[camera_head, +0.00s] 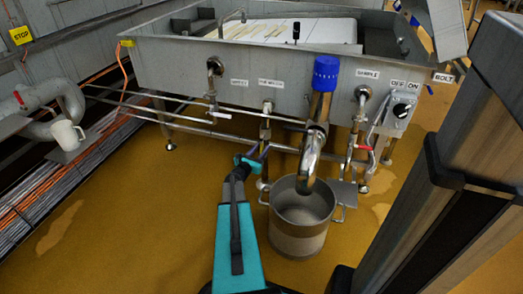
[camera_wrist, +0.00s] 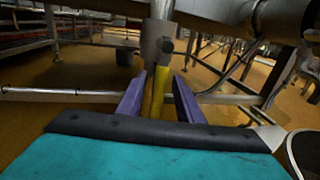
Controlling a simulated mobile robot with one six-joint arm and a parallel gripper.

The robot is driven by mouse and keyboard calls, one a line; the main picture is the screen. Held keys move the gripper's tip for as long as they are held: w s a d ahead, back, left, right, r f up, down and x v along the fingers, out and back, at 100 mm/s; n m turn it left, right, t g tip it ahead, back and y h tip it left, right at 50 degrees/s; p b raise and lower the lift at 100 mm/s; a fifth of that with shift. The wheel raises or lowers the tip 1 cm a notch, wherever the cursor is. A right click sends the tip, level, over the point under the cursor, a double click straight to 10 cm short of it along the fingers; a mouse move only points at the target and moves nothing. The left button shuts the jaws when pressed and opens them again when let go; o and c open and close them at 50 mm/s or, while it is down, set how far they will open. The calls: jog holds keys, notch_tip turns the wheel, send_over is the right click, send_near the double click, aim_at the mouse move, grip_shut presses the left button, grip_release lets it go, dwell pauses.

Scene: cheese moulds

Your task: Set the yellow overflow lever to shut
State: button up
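The yellow overflow lever (camera_wrist: 157,95) shows in the wrist view, running from a grey valve body (camera_wrist: 158,45) towards the camera. My gripper (camera_wrist: 158,92) has its two purple fingers on either side of the lever, with narrow gaps visible, so it looks open around it. In the head view my gripper (camera_head: 257,154) is at the pipe below the vat's middle outlet (camera_head: 267,107). The lever itself cannot be made out there, being small and behind my gripper. The label above this outlet is too blurred to read surely.
A metal pot (camera_head: 298,240) stands on the floor right of my arm, under a curved pipe with a blue collar (camera_head: 326,74). A red lever (camera_head: 363,147) sits further right under the sample outlet. Steel vat legs and rails surround the gripper. Floor at left is open.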

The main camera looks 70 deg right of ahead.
grip_shut()
